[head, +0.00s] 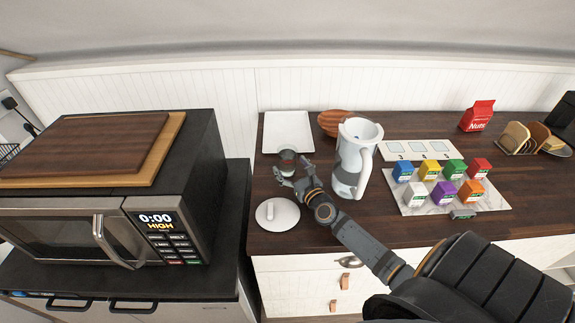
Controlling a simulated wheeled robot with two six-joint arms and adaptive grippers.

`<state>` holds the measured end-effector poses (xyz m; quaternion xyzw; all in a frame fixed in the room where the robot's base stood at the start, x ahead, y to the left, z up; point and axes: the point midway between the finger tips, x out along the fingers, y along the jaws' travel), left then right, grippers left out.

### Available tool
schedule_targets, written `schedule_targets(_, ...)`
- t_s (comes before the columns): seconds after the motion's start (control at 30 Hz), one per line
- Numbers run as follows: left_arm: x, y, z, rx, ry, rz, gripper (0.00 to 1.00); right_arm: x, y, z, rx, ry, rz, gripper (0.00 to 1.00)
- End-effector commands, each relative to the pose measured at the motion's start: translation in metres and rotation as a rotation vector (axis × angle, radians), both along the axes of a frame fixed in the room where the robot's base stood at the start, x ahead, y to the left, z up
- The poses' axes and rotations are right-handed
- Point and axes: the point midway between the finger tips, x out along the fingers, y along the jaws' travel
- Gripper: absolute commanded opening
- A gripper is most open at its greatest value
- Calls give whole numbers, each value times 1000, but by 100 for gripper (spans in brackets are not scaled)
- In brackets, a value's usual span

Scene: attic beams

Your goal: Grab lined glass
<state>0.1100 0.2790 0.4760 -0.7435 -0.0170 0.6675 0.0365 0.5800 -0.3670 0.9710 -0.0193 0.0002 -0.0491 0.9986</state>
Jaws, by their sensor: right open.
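A small dark reddish glass (287,156) stands on the dark wooden counter, just in front of a white square tray. It is small in view and I cannot make out lines on it. My right gripper (291,170) is open, with its fingers at the near side of the glass. The fingers hide the lower part of the glass, and I cannot tell whether they touch it. My left gripper is not in view.
A white jug (352,165) stands close right of my right gripper. The white tray (288,132) and a brown ribbed bowl (335,122) are behind. Several coloured boxes (444,194) stand at right; a microwave (110,225) is at left.

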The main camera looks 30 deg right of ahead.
Motion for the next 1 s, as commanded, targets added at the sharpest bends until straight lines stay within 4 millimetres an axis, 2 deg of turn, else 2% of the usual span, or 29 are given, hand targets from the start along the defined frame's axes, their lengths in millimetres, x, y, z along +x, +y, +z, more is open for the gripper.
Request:
schedule_targets(0.1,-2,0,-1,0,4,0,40,15,-2,0,0,-1,-1,85)
schedule_targets(0.37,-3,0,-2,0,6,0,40,17,-2,0,0,1,0,83)
schedule_targets(0.9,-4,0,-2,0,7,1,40,17,-2,0,-1,1,0,10)
schedule_targets(1.0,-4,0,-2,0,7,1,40,18,-2,1,-1,-2,0,8)
